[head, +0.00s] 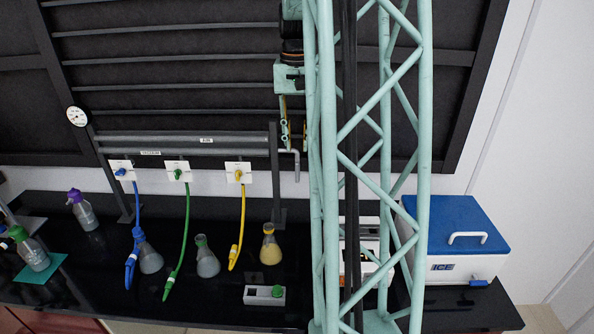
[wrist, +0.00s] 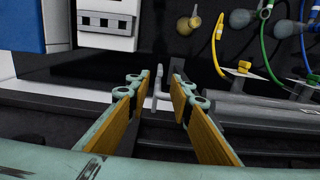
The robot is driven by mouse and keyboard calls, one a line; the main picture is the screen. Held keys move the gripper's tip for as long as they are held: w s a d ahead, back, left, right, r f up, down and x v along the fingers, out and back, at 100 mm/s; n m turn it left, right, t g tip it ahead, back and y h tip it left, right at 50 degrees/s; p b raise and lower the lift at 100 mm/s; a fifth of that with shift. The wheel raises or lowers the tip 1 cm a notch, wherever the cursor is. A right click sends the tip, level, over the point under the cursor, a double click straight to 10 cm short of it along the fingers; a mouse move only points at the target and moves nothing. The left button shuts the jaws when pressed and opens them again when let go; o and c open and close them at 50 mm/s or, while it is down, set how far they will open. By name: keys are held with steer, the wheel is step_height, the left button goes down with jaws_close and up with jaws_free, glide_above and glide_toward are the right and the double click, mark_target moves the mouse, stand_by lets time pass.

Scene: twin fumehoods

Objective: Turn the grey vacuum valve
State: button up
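The grey vacuum valve (head: 290,152) is a bent grey handle at the right end of the grey pipes on the back wall. In the wrist view the grey handle (wrist: 159,98) shows between my two fingers, with a short stem toward the pipe end. My gripper (head: 293,138) hangs pointing down just over the handle in the head view. In the wrist view my gripper (wrist: 159,76) is open, its yellow-padded fingers on either side of the handle. I see gaps beside the handle; contact is not clear.
Blue (head: 122,172), green (head: 178,174) and yellow (head: 239,176) taps with hoses sit below the pipes (head: 190,145). Several flasks stand on the black bench (head: 190,300). A blue-lidded ice box (head: 460,240) stands at right. My lattice column hides part of the bench.

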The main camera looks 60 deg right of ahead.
mark_target(297, 162)
steer(key=shift+f, duration=5.2)
steer(key=shift+c, duration=0.5)
jaws_close()
